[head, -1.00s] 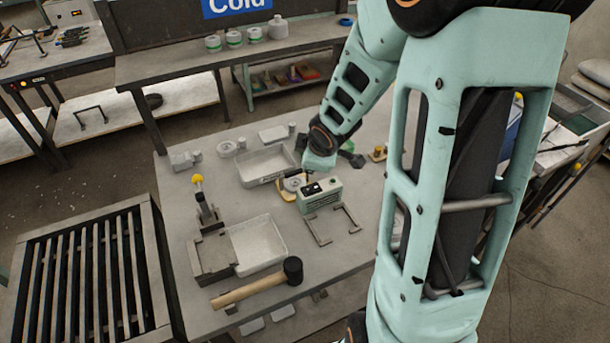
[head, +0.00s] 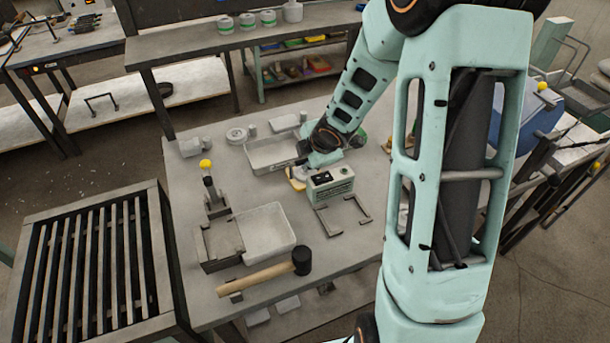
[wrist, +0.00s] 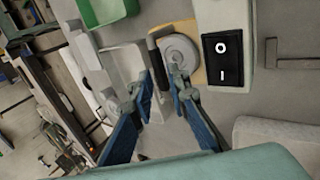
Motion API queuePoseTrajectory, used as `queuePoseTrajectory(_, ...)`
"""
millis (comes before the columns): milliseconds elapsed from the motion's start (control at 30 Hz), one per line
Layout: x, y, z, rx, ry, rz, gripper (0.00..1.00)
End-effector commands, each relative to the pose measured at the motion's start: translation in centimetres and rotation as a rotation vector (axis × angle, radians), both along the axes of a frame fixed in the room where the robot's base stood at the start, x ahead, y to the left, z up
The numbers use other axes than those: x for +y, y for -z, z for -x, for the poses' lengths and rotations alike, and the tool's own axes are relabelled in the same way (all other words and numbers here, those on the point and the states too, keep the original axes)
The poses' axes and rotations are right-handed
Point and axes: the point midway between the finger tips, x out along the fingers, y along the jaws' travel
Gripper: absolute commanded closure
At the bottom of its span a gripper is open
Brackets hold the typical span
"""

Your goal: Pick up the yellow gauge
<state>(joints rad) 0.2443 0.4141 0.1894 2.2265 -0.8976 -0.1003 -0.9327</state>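What looks like the yellow gauge is a tan-yellow plate (head: 295,183) beside a pale green box in the head view, mostly hidden by my wrist. In the wrist view the same tan plate (wrist: 187,30) carries a round grey disc (wrist: 179,54) and has a dark bar along its left side. My gripper (wrist: 160,78) is open, its blue-padded fingers apart with nothing held. In the picture, the right fingertip overlaps the disc's lower edge and the left fingertip lies over the white tray side. I cannot tell whether a finger touches the gauge.
The pale green box (head: 330,184) with a black switch stands close beside the gauge. A white tray (head: 262,157) lies behind it. A lever clamp with a yellow knob (head: 206,164), another tray (head: 265,232) and a mallet (head: 262,275) occupy the table's left front.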

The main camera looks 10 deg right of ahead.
Motion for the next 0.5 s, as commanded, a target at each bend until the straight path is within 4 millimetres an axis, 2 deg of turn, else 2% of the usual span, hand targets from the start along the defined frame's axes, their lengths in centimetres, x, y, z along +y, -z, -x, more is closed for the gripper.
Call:
queuePoseTrajectory(33,0.0,1.1,-0.4,0.003,-0.001,-0.001,0.84)
queuePoseTrajectory(200,0.0,2.8,-1.6,0.002,-0.001,0.000,0.84)
queuePoseTrajectory(500,0.1,3.0,-1.9,0.001,-0.001,-0.001,0.84)
